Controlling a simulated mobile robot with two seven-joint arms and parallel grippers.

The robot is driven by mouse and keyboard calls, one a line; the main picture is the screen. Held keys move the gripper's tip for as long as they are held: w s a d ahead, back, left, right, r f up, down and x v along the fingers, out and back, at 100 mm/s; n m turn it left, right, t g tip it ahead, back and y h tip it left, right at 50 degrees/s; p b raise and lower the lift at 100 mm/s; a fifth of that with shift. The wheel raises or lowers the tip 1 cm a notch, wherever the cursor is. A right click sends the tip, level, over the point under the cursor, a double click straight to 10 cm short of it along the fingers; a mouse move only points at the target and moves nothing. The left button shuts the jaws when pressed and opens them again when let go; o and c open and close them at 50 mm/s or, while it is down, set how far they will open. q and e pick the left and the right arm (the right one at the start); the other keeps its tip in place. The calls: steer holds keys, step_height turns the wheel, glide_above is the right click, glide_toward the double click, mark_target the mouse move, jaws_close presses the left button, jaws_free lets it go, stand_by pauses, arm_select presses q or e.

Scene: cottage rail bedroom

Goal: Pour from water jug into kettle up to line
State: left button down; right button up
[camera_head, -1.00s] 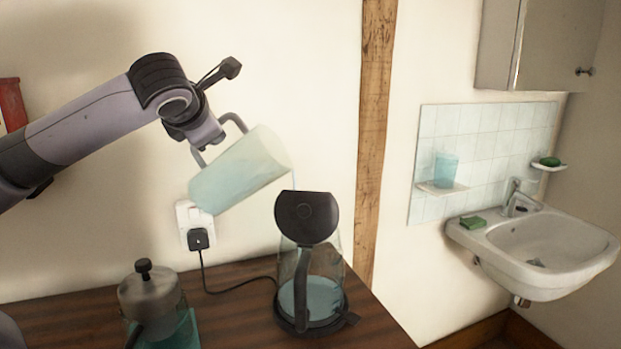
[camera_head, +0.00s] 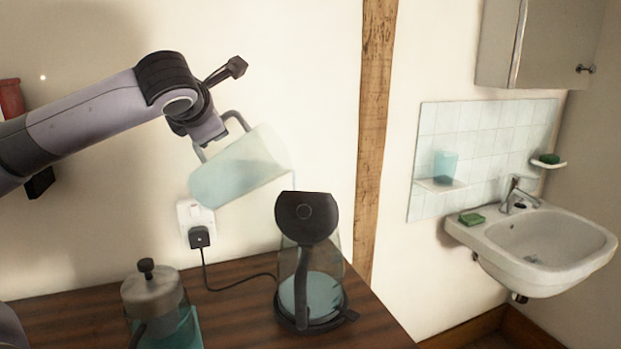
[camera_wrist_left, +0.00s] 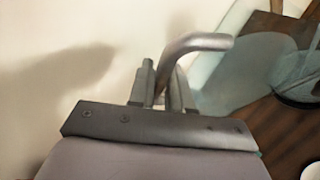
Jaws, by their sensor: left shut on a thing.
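The water jug (camera_head: 240,168) is translucent with pale blue water in it, tilted with its mouth to the right, above and left of the kettle. A thin stream runs from its lip down behind the kettle's lid. My left gripper (camera_head: 222,135) is shut on the jug's grey handle, which also shows between the fingers in the left wrist view (camera_wrist_left: 195,43). The kettle (camera_head: 318,262) is glass with a dark lid, handle and base, upright on the wooden top. Pale blue water fills its lower part. I cannot make out the line. My right gripper is not in view.
A glass pot with a metal lid and black knob (camera_head: 150,290) stands left of the kettle on the wooden top (camera_head: 235,300). A black plug and cord (camera_head: 200,237) run from the wall socket. A sink (camera_head: 540,240) is at the right.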

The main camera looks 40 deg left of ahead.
arm_select(q)
steer(key=m, duration=0.3)
steer(key=shift+r, duration=0.3)
steer(key=shift+w+d+r+m+p, duration=0.1)
steer(key=shift+w+r+m+p, duration=0.15)
steer(key=shift+p, duration=0.3)
steer(key=shift+s, duration=0.1)
